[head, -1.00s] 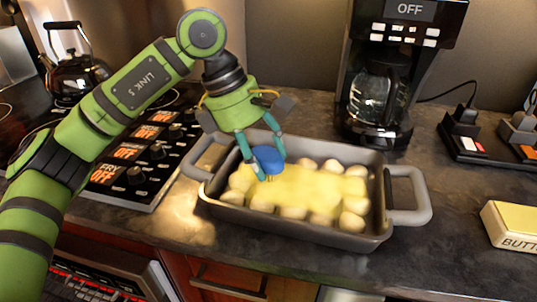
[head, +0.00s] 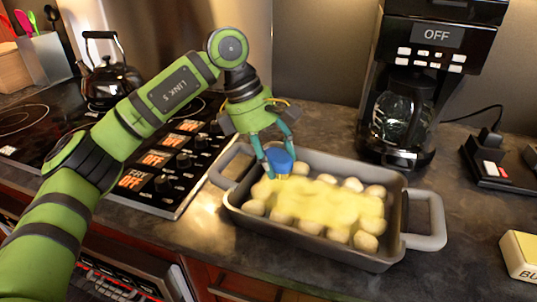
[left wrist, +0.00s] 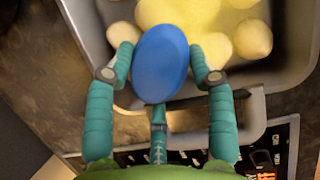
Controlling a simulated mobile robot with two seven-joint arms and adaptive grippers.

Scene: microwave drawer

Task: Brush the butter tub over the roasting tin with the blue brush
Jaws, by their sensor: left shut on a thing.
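My left gripper (head: 273,158) is shut on the blue brush (head: 280,159) and holds it over the left back part of the roasting tin (head: 320,251). The brush also shows between the fingers in the left wrist view (left wrist: 160,63). Its bristles are mostly hidden below the blue top. Round pale pieces (head: 366,241), like potatoes, fill the tin, and a yellow layer (head: 325,203) covers many of them. The butter tub (head: 522,252) stands on the counter to the right of the tin, partly cut off by the picture edge. My right gripper is not in view.
A coffee maker (head: 405,115) with a glass jug stands behind the tin. A stove with knobs (head: 165,160) and a black kettle (head: 108,75) are on the left. A socket strip (head: 490,165) lies at the right. Counter is clear between tin and tub.

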